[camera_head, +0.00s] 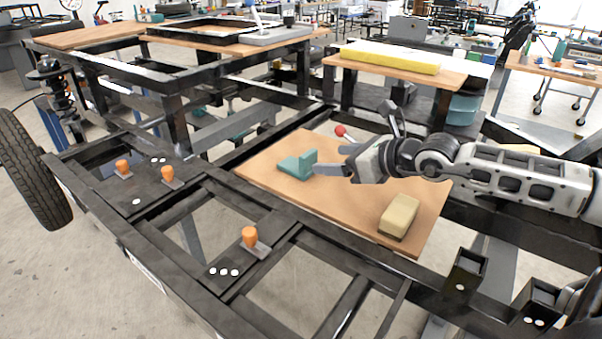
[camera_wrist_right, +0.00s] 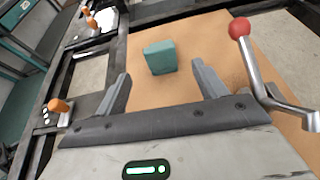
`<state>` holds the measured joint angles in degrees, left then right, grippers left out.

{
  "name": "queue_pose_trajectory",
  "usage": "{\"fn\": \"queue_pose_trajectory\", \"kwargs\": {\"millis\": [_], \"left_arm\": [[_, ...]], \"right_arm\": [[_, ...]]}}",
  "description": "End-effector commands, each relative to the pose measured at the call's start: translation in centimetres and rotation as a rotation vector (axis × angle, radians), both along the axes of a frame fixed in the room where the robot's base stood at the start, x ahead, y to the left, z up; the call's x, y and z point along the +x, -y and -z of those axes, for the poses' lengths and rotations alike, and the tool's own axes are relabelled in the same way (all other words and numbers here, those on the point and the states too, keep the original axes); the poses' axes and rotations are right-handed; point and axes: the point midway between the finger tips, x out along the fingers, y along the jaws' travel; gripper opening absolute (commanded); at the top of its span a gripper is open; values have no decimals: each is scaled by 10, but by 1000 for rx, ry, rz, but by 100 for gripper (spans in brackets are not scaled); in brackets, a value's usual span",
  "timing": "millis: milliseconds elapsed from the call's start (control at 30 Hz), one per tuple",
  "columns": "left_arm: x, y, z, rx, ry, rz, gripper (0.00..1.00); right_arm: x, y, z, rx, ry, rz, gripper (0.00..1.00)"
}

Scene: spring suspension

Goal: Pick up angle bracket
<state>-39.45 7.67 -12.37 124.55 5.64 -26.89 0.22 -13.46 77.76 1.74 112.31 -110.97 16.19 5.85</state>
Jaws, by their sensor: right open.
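The teal angle bracket (camera_head: 299,163) sits on a brown wooden board (camera_head: 270,185) set on the black frame. My right gripper (camera_head: 332,160) comes in from the right and is close beside the bracket, its fingers pointing toward it. In the right wrist view the bracket (camera_wrist_right: 160,57) lies ahead of and between the two spread fingertips of the right gripper (camera_wrist_right: 161,76), with a gap on each side. The right gripper is open and empty. My left gripper is not in view.
A red-knobbed lever (camera_head: 341,131) stands behind my right gripper; its red knob (camera_wrist_right: 239,28) shows at the right in the wrist view. A tan block (camera_head: 398,215) lies on the board's front right. Orange-handled parts (camera_head: 249,237) stand on the black frame (camera_head: 190,190) to the left.

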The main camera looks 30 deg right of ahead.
Motion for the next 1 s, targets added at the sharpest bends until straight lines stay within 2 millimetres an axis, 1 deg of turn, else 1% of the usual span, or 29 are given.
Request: {"fn": "queue_pose_trajectory", "kwargs": {"millis": [33, 167, 200, 267, 400, 667, 867, 1000], "left_arm": [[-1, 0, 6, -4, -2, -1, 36], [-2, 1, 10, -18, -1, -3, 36], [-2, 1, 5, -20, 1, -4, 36], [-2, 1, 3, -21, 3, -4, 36], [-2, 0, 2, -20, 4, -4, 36], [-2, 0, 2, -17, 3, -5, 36], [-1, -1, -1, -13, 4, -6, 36], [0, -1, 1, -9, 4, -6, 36]], "right_arm": [[4, -1, 2, 0, 5, 0, 71], [11, -4, 5, -3, 6, -2, 71], [14, -4, 4, 1, 5, 3, 71], [18, -4, 6, 4, 6, 6, 71], [27, -8, 10, 2, 3, 4, 71], [37, -13, 15, 0, 1, 0, 71], [59, -22, 27, 3, 3, -2, 71], [73, -26, 35, 1, 2, -1, 71]]}}
